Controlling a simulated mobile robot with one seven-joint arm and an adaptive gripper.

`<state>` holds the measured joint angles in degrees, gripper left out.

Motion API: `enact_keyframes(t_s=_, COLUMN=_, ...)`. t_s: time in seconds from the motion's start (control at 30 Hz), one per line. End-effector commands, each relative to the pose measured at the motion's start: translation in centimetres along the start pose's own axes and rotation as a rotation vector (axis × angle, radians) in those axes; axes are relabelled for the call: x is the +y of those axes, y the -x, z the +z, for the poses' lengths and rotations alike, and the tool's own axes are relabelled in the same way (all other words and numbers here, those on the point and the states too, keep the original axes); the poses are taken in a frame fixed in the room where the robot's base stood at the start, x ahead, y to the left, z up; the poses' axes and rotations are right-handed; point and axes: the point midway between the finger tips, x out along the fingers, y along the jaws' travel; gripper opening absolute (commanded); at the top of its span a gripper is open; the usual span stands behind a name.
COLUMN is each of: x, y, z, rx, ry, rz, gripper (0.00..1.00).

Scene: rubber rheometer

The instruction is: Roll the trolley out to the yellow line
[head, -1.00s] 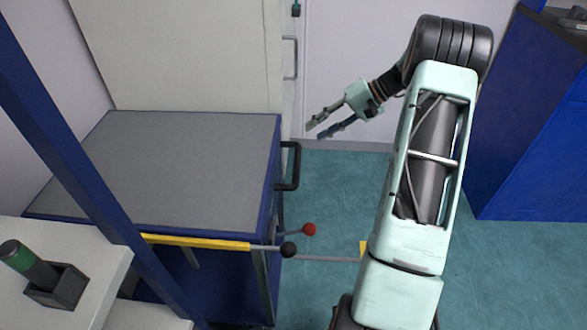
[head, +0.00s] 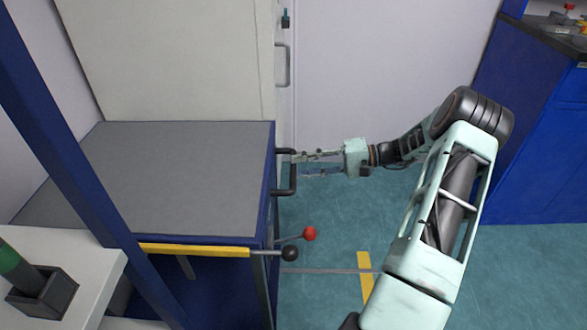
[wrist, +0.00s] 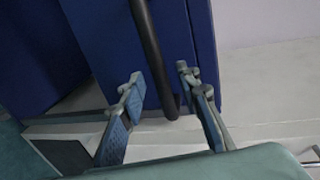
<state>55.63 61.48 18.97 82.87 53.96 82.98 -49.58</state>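The trolley is a blue cabinet with a flat grey top (head: 190,175), at the left in the head view. Its black bar handle (head: 293,172) stands out from its right side, and the handle also shows in the wrist view (wrist: 153,50). My gripper (head: 303,163) is open and reaches the handle from the right. In the wrist view its two fingers (wrist: 160,78) are spread, with the bar running between them. I cannot tell whether either finger touches the bar. The yellow line (head: 365,272) lies on the green floor to the right of the trolley, partly hidden by my arm.
A red knob (head: 310,233) and a black knob (head: 290,253) stick out near the trolley's front right corner. A blue post (head: 75,170) and white shelf (head: 85,270) stand at the front left. A blue cabinet (head: 530,150) is at the right. Floor between is clear.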

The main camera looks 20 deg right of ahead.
Motion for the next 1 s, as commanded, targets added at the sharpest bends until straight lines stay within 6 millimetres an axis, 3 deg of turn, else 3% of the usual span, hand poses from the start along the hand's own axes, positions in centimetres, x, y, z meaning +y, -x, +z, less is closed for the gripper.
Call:
enact_keyframes(t_s=0.2, x=0.0, y=-2.5, z=0.0, rx=0.001, ry=0.000, rz=0.001, gripper=0.31)
enact_keyframes(t_s=0.53, x=0.0, y=-2.9, z=0.0, rx=0.001, ry=0.001, rz=0.001, gripper=0.31)
enact_keyframes(t_s=0.83, x=0.0, y=-2.9, z=0.0, rx=0.001, ry=0.000, rz=0.001, gripper=0.00)
enact_keyframes(t_s=1.0, x=0.0, y=-2.8, z=-0.1, rx=0.001, ry=0.000, rz=0.001, gripper=0.00)
